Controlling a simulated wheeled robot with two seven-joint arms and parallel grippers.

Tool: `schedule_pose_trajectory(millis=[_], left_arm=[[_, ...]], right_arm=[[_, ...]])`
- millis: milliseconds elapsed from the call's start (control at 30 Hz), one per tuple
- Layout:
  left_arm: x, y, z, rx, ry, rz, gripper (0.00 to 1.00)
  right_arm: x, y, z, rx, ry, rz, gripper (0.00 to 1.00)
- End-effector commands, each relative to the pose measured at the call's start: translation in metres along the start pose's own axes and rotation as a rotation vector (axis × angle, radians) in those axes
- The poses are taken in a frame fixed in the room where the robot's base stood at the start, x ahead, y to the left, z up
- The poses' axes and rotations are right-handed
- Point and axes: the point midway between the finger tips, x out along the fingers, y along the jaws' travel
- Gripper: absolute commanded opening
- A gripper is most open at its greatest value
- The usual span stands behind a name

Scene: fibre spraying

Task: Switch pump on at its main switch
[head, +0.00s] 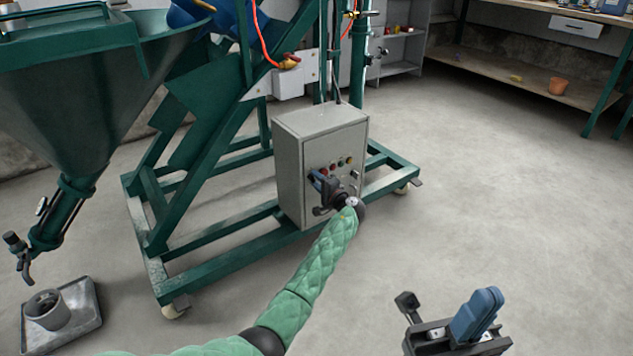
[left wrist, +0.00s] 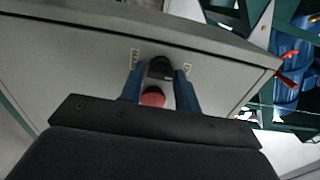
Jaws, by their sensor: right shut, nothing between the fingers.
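The grey control box (head: 288,165) stands on the pump's green frame, with small coloured buttons (head: 341,163) on its front panel. My left gripper (head: 325,188) is at this panel and hides part of it. In the left wrist view the blue fingers (left wrist: 160,80) are apart, one on each side of a dark knob (left wrist: 160,67) and a round red part (left wrist: 152,97). I cannot tell whether they touch the knob, or which way it is turned. My right gripper (head: 466,325) is shut and empty over the floor at the lower right.
A green hopper (head: 95,100) stands at the left, with a grey tray (head: 85,318) on the floor below it. The green wheeled frame (head: 215,235) surrounds the box's foot. A workbench (head: 520,65) stands at the back right. The floor at the right is clear.

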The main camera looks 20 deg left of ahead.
Motion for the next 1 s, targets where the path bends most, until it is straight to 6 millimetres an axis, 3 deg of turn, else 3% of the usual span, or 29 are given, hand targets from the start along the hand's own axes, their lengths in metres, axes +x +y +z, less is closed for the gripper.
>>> schedule_pose_trajectory(millis=[467,1000], left_arm=[[-0.007,0.000,0.001,-0.001,-0.002,0.001,0.36],[-0.076,0.000,-0.001,0.000,0.001,0.001,0.36]], right_arm=[[0.003,0.000,0.000,0.001,0.001,0.001,0.00],[0.019,0.003,-0.002,0.004,0.022,0.021,0.00]])
